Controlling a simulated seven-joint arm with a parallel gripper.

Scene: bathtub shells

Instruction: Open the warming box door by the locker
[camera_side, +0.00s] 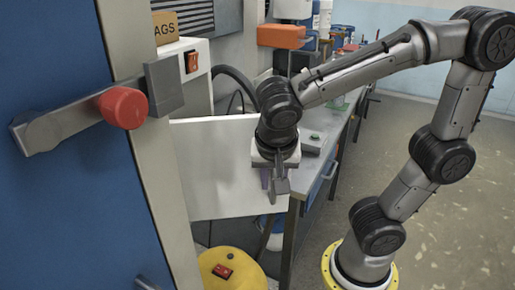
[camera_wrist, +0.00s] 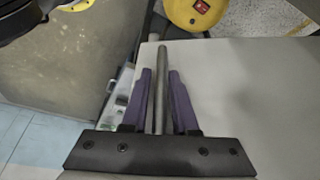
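The warming box (camera_side: 199,82) is a white box with an orange switch, beside the blue locker (camera_side: 55,190). Its white door panel (camera_side: 215,170) stands swung out from the box in the side view. The door also fills the right of the wrist view (camera_wrist: 245,90). My gripper (camera_side: 274,188) is at the door's free edge. Contact along the fingers is hard to see.
The locker's red-knobbed lever (camera_side: 125,107) juts out at the front left. A workbench (camera_side: 318,160) with an orange bin (camera_side: 282,36) stands behind my gripper. A yellow round object with a red switch (camera_side: 232,268) is on the floor below the door. Open floor lies at right.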

